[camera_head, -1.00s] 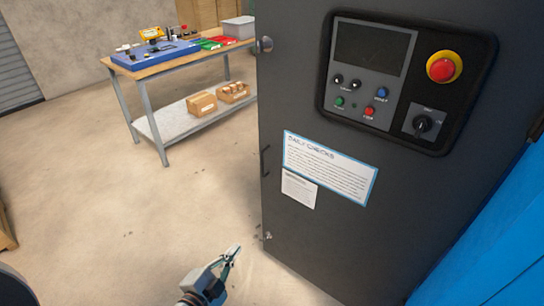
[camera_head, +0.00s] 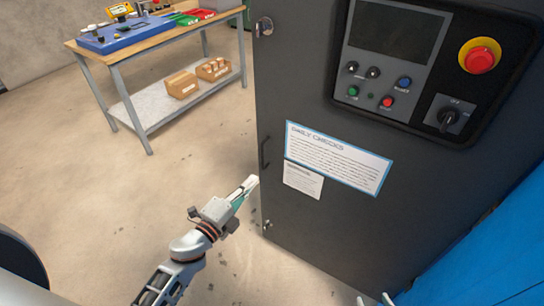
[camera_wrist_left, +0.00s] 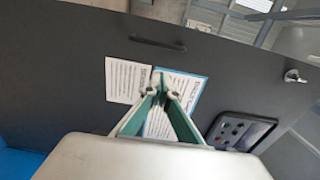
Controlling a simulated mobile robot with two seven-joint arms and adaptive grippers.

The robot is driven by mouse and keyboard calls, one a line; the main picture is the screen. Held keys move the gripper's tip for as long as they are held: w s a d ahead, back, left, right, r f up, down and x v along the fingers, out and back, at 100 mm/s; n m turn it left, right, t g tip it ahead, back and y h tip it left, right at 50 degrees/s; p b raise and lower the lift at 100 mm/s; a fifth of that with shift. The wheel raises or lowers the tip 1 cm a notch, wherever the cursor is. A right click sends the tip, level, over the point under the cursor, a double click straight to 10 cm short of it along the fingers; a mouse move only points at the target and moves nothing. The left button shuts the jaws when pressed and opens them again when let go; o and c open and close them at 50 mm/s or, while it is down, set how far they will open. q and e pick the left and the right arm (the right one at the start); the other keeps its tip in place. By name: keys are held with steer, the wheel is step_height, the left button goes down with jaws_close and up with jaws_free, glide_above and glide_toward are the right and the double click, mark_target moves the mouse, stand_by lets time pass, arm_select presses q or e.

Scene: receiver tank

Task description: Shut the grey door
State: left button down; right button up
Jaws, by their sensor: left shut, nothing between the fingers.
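The grey door (camera_head: 330,225) is a tall dark panel filling the right half of the head view, standing at an angle to the blue panel (camera_head: 490,260) at far right. It looks open. It carries a black handle (camera_head: 264,153) near its left edge, a lock (camera_head: 264,27), paper notices (camera_head: 338,158) and a control panel (camera_head: 420,65). My left gripper (camera_head: 252,183) is shut and empty by the door's left edge, below the handle. In the left wrist view its fingertips (camera_wrist_left: 160,80) overlap the notices; contact cannot be told. My right gripper (camera_head: 376,298) shows two parted tips at the bottom edge.
A workbench (camera_head: 150,40) with a blue tray (camera_head: 125,32) and bins on top, and cardboard boxes (camera_head: 182,84) on its lower shelf, stands at the upper left. The floor (camera_head: 90,180) between bench and door is clear. A red emergency button (camera_head: 480,59) sticks out from the control panel.

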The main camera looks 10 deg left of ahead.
mark_target(278, 152)
arm_select(q)
steer(key=x, duration=1.2)
steer(key=shift+w, duration=0.15)
